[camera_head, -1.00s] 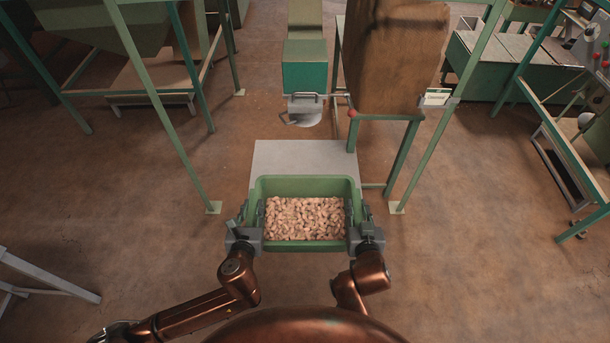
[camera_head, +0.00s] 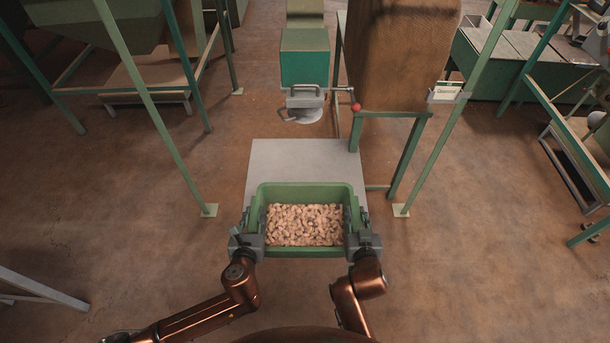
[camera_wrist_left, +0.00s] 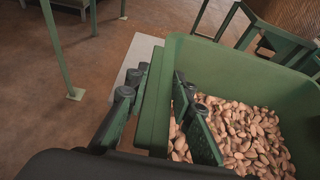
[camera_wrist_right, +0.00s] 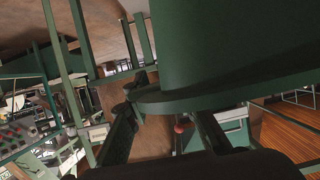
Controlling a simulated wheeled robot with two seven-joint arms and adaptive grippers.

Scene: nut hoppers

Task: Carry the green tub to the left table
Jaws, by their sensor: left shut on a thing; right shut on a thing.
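The green tub (camera_head: 302,253) is full of tan nuts and level, in front of me in the head view. Its far part overlaps the grey slab (camera_head: 303,160) in the picture; I cannot tell whether it touches the slab. My left gripper (camera_head: 253,222) is shut on the tub's left rim, and my right gripper (camera_head: 356,222) is shut on its right rim. The left wrist view shows the fingers (camera_wrist_left: 165,115) on either side of the tub's rim (camera_wrist_left: 160,95). The right wrist view shows fingers (camera_wrist_right: 165,120) at the tub's rim (camera_wrist_right: 190,100).
A pale table-like frame (camera_head: 40,287) enters at the lower left. A hopper spout (camera_head: 304,98) hangs beyond the slab. Green posts (camera_head: 162,125) stand on both sides, with a brown bin (camera_head: 402,55) behind right. The floor left and right of the tub is open.

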